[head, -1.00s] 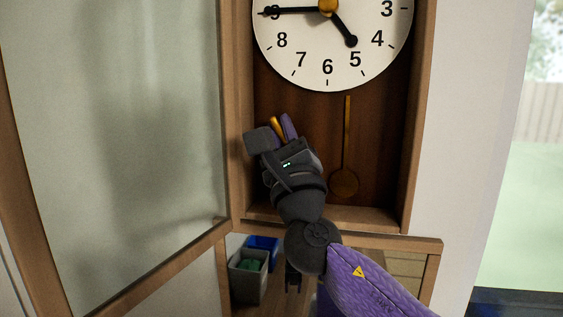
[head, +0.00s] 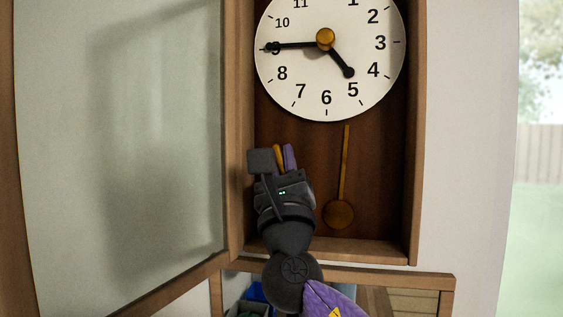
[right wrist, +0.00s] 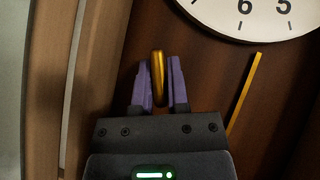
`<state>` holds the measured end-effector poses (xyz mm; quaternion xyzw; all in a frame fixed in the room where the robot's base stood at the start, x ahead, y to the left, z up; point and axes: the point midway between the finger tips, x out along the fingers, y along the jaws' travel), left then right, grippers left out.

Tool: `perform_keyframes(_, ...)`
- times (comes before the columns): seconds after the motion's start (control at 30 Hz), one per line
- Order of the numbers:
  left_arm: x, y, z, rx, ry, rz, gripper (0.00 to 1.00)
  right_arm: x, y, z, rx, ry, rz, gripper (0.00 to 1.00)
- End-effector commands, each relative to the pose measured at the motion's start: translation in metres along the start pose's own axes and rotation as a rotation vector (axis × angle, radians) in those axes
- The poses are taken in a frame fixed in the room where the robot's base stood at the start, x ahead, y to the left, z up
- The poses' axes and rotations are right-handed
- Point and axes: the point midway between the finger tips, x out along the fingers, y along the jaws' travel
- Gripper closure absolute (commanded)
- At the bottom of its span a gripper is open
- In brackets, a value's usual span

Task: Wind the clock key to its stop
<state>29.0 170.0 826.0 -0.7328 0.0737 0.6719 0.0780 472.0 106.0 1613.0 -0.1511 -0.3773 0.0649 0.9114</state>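The wall clock has a white face (head: 300,80) with black hands and a round brass hub (head: 325,38) at its centre. Its brass pendulum (head: 339,214) hangs in the brown wooden case below. My right gripper (head: 284,157) is in the lower left of the case, below and left of the face. Its purple fingers are closed around a narrow brass piece, which looks like the key (right wrist: 158,80), seen edge-on and sticking up slightly past the fingertips. The right gripper (right wrist: 159,85) is apart from the face. My left gripper is not in view.
A wood-framed glass door (head: 130,130) stands open on the left, close to my right gripper. The case's right side wall (head: 415,150) lies beyond the pendulum. Below is a shelf (head: 430,280) with bins, partly hidden by my arm.

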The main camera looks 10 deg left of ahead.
Motion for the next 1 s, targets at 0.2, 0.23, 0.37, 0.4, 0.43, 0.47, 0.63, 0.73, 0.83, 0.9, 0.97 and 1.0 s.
perform_keyframes(0.2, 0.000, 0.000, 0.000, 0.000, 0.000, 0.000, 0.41, 0.000, 0.000, 0.000, -0.001, 0.000, 0.000, 0.47)
perform_keyframes(0.23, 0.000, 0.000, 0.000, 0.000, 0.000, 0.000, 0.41, 0.000, 0.000, 0.000, -0.001, 0.000, 0.000, 0.47)
perform_keyframes(0.37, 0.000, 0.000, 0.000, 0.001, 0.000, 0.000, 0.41, 0.000, 0.000, 0.000, -0.001, 0.000, 0.000, 0.47)
perform_keyframes(0.4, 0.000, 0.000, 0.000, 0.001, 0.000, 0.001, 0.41, 0.000, 0.000, 0.000, -0.001, -0.001, 0.000, 0.47)
perform_keyframes(0.43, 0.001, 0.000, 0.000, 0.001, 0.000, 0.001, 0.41, -0.001, 0.000, 0.000, -0.001, -0.001, 0.000, 0.47)
perform_keyframes(0.47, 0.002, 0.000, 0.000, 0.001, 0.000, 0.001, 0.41, -0.003, 0.000, 0.000, 0.000, -0.001, -0.001, 0.47)
perform_keyframes(0.63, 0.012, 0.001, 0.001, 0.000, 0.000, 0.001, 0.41, -0.032, 0.001, -0.003, 0.004, -0.001, 0.001, 0.47)
perform_keyframes(0.73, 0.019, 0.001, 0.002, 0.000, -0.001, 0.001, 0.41, -0.055, 0.001, -0.003, 0.002, -0.001, 0.001, 0.47)
perform_keyframes(0.83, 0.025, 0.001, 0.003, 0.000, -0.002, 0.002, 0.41, -0.077, 0.001, -0.003, 0.002, 0.000, 0.001, 0.47)
perform_keyframes(0.9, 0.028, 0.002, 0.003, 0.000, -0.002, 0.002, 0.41, -0.088, 0.001, -0.002, 0.001, 0.000, 0.001, 0.47)
perform_keyframes(0.97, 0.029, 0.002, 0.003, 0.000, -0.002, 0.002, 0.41, -0.095, 0.001, -0.002, 0.000, -0.001, 0.000, 0.47)
perform_keyframes(1.0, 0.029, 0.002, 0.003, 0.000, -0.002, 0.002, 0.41, -0.098, 0.001, -0.001, 0.000, 0.000, 0.001, 0.47)
